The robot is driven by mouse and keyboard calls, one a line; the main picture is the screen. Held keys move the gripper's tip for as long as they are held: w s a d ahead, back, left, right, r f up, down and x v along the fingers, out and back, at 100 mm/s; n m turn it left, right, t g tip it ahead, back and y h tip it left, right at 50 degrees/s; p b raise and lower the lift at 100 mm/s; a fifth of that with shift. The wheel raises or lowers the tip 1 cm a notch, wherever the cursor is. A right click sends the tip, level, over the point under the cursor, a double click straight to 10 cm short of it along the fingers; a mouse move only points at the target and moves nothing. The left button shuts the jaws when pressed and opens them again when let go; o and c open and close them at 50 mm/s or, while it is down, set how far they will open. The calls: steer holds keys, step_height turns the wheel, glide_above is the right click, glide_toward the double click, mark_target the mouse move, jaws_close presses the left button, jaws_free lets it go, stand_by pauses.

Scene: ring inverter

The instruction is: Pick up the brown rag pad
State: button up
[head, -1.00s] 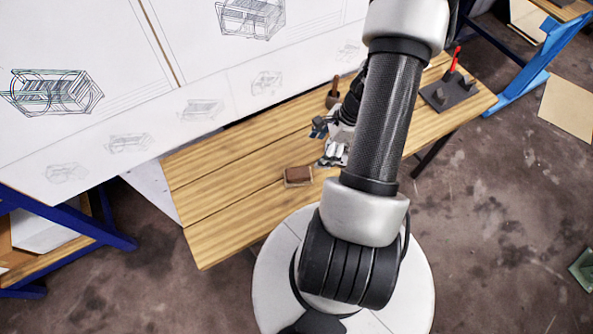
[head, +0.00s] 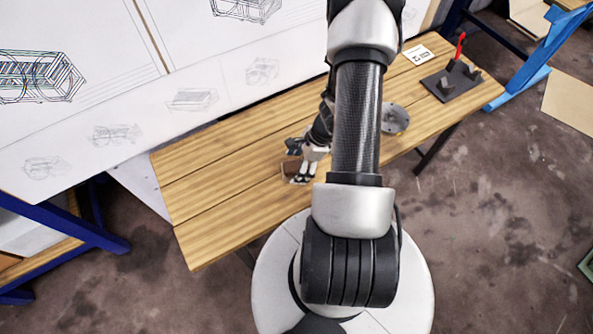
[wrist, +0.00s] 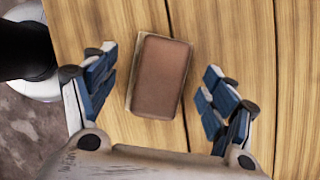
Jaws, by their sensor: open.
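The brown rag pad (wrist: 160,75) is a small flat block with a brown top and a paler edge, lying on the wooden table. In the wrist view it lies between and slightly ahead of the two blue-padded fingers of my gripper (wrist: 156,88), with a gap on each side. My gripper is open and empty. In the head view my gripper (head: 298,166) is over the pad (head: 288,168) and hides most of it.
The wooden table (head: 220,190) is clear to the left. A dark plate (head: 450,84) with a red-handled item stands at the right end. A large drawing board (head: 130,90) rises behind.

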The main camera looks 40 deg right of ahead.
mark_target(297, 165)
steer(key=shift+w+a+f, duration=0.1)
steer(key=shift+f, duration=0.35)
steer(key=c, duration=1.3)
steer(key=shift+r, duration=0.1)
step_height(297, 165, up, 20)
steer(key=p, duration=0.8)
steer(key=shift+p, duration=0.35)
